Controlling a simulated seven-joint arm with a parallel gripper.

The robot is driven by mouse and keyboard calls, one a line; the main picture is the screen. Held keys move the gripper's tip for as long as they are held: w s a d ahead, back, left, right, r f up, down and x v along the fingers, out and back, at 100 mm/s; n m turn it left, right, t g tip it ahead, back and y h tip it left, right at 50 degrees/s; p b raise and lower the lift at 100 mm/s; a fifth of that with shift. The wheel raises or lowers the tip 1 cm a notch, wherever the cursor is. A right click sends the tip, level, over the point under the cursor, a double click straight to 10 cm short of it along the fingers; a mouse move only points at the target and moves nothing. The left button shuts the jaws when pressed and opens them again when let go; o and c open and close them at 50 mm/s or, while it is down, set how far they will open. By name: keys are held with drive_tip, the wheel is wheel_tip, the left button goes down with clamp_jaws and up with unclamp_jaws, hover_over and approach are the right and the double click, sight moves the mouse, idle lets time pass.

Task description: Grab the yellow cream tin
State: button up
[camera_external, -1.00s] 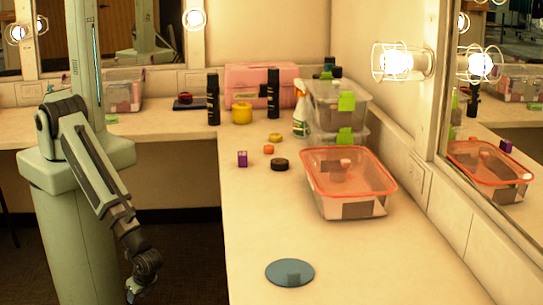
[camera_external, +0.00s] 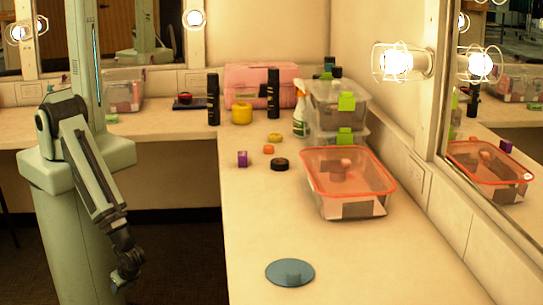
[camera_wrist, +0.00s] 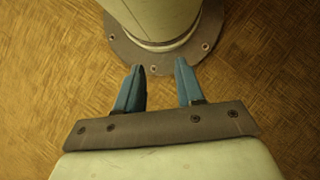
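A yellow round tin (camera_external: 241,114) stands on the back of the counter, between two black bottles and in front of a pink case. A smaller, flat yellow round piece (camera_external: 275,137) lies nearer the camera; I cannot tell from its look whether it is also a tin. My gripper (camera_external: 122,282) hangs low at the left, below counter height and far from both. In the wrist view my gripper (camera_wrist: 160,66) has its two blue fingers apart with nothing between them, above the wooden floor.
Near the yellow pieces lie an orange piece (camera_external: 268,149), a black round tin (camera_external: 279,164) and a purple block (camera_external: 242,158). Black bottles (camera_external: 213,100) (camera_external: 273,95) flank the yellow tin. An orange-rimmed box (camera_external: 347,190) stands at right. The front counter is clear around a blue disc (camera_external: 290,272).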

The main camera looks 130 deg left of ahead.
drive_tip(key=o, duration=0.9)
drive_tip(key=shift+w, duration=0.1)
